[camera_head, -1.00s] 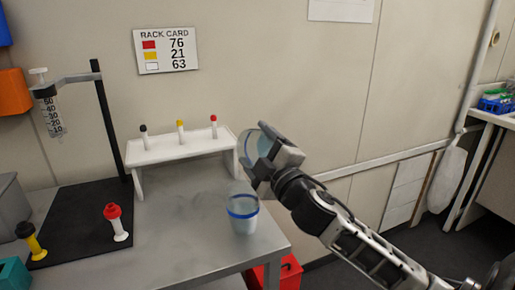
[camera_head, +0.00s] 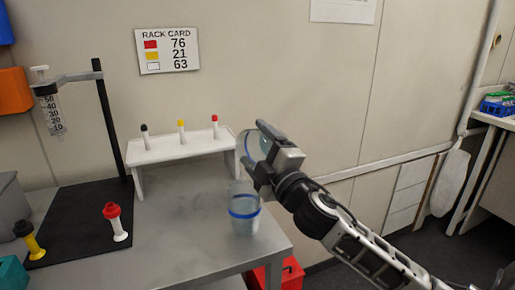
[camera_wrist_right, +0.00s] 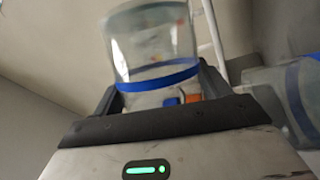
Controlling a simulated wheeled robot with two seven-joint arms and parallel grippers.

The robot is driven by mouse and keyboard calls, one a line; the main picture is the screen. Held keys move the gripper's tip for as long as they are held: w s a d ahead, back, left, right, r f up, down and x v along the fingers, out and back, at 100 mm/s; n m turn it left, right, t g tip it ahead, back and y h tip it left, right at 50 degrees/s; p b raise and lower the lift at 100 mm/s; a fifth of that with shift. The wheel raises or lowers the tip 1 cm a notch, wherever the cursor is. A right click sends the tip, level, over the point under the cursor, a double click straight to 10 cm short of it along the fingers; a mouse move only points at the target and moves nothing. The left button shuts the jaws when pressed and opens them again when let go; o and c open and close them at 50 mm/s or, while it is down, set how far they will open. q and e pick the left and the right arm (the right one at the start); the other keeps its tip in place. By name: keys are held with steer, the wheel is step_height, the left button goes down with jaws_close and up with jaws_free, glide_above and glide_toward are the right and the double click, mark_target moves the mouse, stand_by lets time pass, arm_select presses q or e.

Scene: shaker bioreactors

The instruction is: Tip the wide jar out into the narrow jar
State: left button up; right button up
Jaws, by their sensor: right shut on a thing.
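My right gripper (camera_head: 262,160) is shut on a clear jar, which I take to be the wide jar (camera_head: 247,147). It is held strongly tilted above the table's right end, partly hidden behind the gripper. In the right wrist view this jar (camera_wrist_right: 155,45) shows a blue band and looks empty above it. The other clear jar, the narrow jar (camera_head: 243,222), stands upright on the table just below and left of the gripper, with a blue band. Part of it shows at the right of the wrist view (camera_wrist_right: 302,88). I see no stream between them. My left gripper is out of view.
A white rack (camera_head: 185,149) with several capped pieces stands behind the jars. A black stand (camera_head: 112,125) holds a syringe (camera_head: 51,112) at the left. Red-topped (camera_head: 117,222) and yellow (camera_head: 33,243) pieces stand on its black base. The table front is clear.

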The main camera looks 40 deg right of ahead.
stand_by(0.5)
steer(key=shift+a+n+b, duration=0.1)
steer(key=shift+n+b, duration=0.25)
steer(key=shift+n, duration=0.05)
steer(key=shift+a+n+t+y+b, duration=0.15)
steer(key=shift+n+t+y+b, duration=0.2)
steer(key=shift+n, duration=0.15)
steer(key=shift+s+n, duration=0.1)
steer(key=shift+n, duration=0.2)
steer(key=shift+a+n, duration=0.15)
steer(key=shift+n, duration=0.15)
